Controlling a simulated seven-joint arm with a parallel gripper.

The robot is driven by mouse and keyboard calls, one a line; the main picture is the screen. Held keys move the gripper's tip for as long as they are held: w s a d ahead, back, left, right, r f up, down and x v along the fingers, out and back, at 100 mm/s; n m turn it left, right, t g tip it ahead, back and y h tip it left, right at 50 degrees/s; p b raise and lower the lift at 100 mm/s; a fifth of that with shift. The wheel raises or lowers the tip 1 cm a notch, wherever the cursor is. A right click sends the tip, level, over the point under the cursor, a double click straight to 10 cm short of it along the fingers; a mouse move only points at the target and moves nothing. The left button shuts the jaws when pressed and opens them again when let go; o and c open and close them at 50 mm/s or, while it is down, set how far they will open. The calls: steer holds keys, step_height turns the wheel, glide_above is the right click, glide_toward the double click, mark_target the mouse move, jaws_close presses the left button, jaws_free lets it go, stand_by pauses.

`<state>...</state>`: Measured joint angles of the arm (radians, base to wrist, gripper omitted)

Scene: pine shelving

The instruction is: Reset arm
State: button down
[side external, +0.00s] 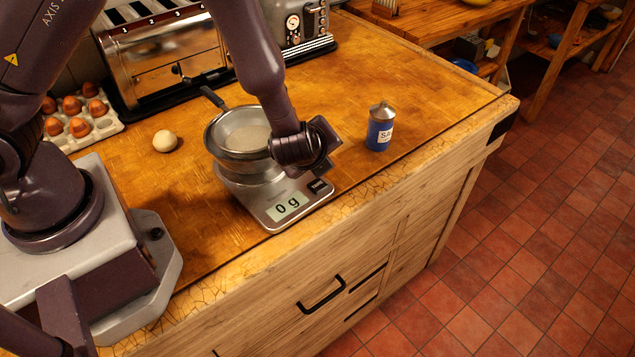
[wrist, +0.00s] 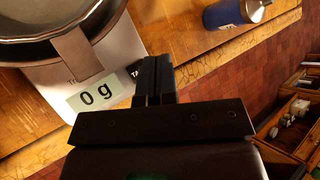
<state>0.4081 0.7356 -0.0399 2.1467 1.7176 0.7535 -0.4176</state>
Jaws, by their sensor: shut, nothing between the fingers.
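My gripper (wrist: 153,80) is shut and empty in the wrist view, its fingers close together over the right edge of the kitchen scale. In the side external view my wrist hangs over the scale's right side and hides part of it; the fingertips are hard to make out there. The scale (side external: 290,204) has a silver body and a display reading "0 g"; it also shows in the wrist view (wrist: 115,60). A metal sieve (side external: 213,140) with a dark handle sits above a bowl on the scale.
A blue salt shaker (side external: 380,132) stands upright to the right of the scale. A pale egg (side external: 165,141), an egg carton (side external: 105,124) and a chrome toaster (side external: 165,62) are to the left and back. The counter (side external: 350,70) behind the shaker is clear.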

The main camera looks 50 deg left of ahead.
steer(key=s+a+r+n+g, duration=0.1)
steer(key=s+a+r+n, duration=0.4)
steer(key=r, duration=0.4)
steer(key=s+a+r+n+g, duration=0.2)
steer(key=a+r+n, duration=0.2)
steer(key=r+n, duration=0.3)
steer(key=s+d+r+n+t+h, duration=0.1)
steer(key=s+d+r+n+h, duration=0.2)
steer(key=s+r+n+h, duration=0.3)
steer(key=s+r, duration=0.4)
steer(key=s, duration=0.2)
steer(key=shift+n+t, duration=0.3)
steer(key=shift+t, duration=0.1)
